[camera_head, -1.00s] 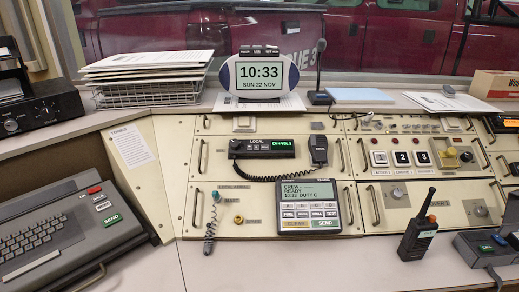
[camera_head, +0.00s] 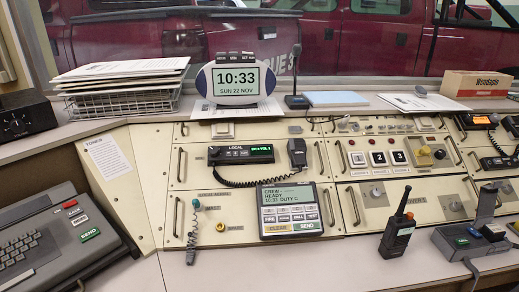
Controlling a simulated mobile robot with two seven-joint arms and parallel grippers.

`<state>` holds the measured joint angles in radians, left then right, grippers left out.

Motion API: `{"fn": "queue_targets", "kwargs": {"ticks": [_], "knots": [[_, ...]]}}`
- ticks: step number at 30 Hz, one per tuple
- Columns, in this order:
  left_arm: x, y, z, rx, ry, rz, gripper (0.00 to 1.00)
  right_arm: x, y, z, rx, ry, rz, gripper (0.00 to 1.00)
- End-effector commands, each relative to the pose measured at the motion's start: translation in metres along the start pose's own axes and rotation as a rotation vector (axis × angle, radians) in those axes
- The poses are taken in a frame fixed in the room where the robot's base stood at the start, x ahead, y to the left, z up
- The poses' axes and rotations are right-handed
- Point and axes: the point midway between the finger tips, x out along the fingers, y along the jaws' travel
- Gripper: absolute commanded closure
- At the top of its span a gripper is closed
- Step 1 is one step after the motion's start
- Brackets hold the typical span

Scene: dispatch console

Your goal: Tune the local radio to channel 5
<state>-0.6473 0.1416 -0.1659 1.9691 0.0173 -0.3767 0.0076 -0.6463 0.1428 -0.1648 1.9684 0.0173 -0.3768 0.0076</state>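The local radio (camera_head: 241,154) is a slim black unit labelled LOCAL, mounted on the upper left of the cream console panel. Its green display (camera_head: 261,149) is small and seems to read CH 4 with a VOL figure. A few small buttons (camera_head: 237,154) sit left of the display. A black hand microphone (camera_head: 297,152) hangs at the radio's right side, with a coiled cord (camera_head: 245,184) looping below the unit. Neither of my grippers is in view.
A handheld radio (camera_head: 397,235) stands on the desk at right. A keyboard unit (camera_head: 50,235) is at left. The front desk strip is mostly clear.

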Motion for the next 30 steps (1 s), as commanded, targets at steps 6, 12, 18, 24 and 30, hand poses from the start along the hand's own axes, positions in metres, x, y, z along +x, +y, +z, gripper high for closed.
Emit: {"fn": "queue_targets", "kwargs": {"ticks": [6,12,18,24,30], "knots": [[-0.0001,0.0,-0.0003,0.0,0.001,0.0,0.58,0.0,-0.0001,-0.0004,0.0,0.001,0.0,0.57],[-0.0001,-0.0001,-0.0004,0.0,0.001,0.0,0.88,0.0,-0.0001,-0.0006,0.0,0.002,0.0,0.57],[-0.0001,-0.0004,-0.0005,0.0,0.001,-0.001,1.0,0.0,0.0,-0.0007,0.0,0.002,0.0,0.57],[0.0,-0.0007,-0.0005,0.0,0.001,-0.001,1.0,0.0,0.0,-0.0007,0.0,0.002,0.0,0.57],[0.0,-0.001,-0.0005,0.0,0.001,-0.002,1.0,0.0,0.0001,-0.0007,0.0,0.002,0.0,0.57]]}}
